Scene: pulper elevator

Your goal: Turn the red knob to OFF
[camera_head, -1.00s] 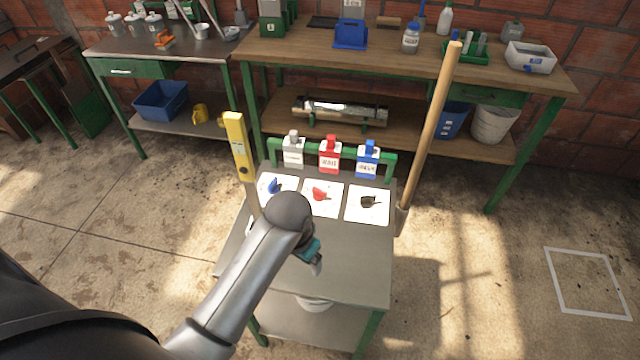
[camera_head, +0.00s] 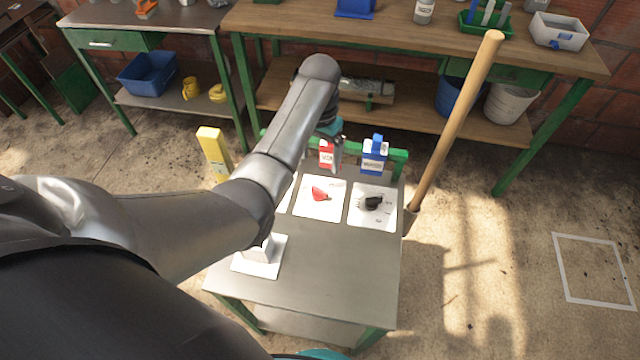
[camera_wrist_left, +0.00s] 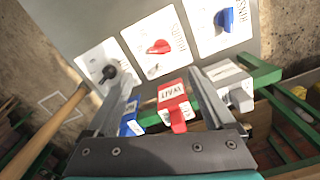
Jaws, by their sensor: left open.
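The red knob (camera_head: 319,194) sits on a white plate on the small grey table, between a black knob (camera_head: 374,202) and a blue knob hidden behind my arm. In the left wrist view the red knob (camera_wrist_left: 158,46) lies beyond the fingertips, with the black knob (camera_wrist_left: 109,72) to its left and the blue knob (camera_wrist_left: 225,17) to its right. My left gripper (camera_head: 335,150) is open and empty, at the table's back edge above the red tag (camera_head: 326,157). In the left wrist view its fingers (camera_wrist_left: 163,80) touch no knob. The plate lettering is too small to read surely.
A green rail (camera_head: 398,156) along the table's back carries the red, blue (camera_head: 375,156) and grey tags (camera_wrist_left: 232,84). A wooden handle (camera_head: 455,120) leans at the right, a yellow bar (camera_head: 213,152) stands at the left. A white block (camera_head: 262,255) sits on the table's left front.

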